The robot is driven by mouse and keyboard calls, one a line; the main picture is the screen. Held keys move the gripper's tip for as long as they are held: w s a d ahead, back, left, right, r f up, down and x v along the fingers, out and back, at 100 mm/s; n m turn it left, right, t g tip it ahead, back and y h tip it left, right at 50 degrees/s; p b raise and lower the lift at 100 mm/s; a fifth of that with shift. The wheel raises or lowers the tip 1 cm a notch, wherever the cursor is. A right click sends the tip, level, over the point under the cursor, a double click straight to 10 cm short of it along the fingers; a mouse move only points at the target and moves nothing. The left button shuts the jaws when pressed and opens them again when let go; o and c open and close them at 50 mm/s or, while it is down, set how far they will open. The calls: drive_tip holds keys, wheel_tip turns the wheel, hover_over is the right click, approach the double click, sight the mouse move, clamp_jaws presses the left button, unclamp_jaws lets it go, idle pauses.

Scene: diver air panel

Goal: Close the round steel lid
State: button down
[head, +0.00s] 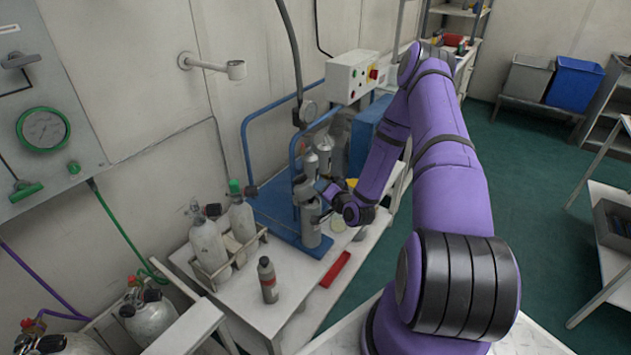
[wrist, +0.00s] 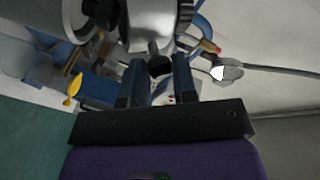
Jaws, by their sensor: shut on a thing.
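A grey steel canister (head: 311,228) stands upright on the blue base of the bench unit. The round steel lid (head: 304,190) shows as a small pale disc at its top, close to my gripper (head: 328,196); its exact angle is hard to tell. In the wrist view, the lid's steel underside or rim (wrist: 150,22) fills the top middle, beside a large steel cylinder (wrist: 35,18). My gripper (wrist: 159,82) has its two fingers on either side of a dark round-ended handle (wrist: 160,67) that reaches down from the steel part. It is shut on this handle. The hinge is hidden.
A blue tubular frame (head: 247,150) and a white control box (head: 352,77) stand behind the canister. White cylinders (head: 241,218) in a rack, a dark bottle (head: 267,280) and a red block (head: 335,269) are on the bench.

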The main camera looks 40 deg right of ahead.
drive_tip(key=s+f, duration=0.3)
drive_tip(key=f, duration=0.4)
drive_tip(key=shift+d+f+t, duration=0.2)
drive_tip(key=shift+d+t, duration=0.1)
drive_tip(key=shift+d, duration=0.15)
drive_tip(key=shift+s+f, duration=0.15)
drive_tip(key=shift+f, duration=0.05)
drive_tip(key=c, duration=1)
unclamp_jaws()
drive_tip(key=shift+d+f, duration=0.1)
drive_tip(key=shift+o, duration=0.5)
drive_tip(key=shift+w, duration=0.2)
drive_tip(key=shift+r, duration=0.2)
drive_tip(key=s, duration=1)
drive_tip(key=shift+s+r, duration=0.4)
